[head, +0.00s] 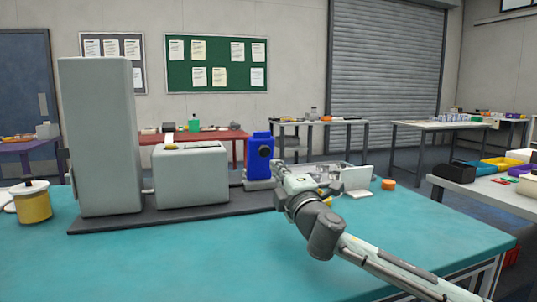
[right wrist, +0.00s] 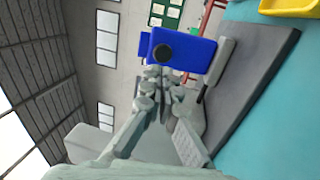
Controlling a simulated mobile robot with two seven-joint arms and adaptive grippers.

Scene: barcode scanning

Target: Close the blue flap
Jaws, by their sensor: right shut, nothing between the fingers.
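The blue flap (head: 259,146) stands upright above a small pale block at the right part of the machine, with a dark round knob on its face. In the right wrist view the blue flap (right wrist: 200,58) lies just beyond my fingertips, its dark knob (right wrist: 162,53) close to them. My right gripper (head: 279,172) is shut and empty, just right of the flap's lower part in the head view. It also shows in the right wrist view (right wrist: 160,73). I cannot tell whether the fingers touch the flap. My left gripper is not in view.
A dark base plate (head: 160,219) on the teal table (head: 190,265) carries a tall grey block (head: 98,135) and a lower grey box (head: 190,177). A yellow jar (head: 33,204) stands at left, an orange piece (head: 388,184) at right. The front of the table is clear.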

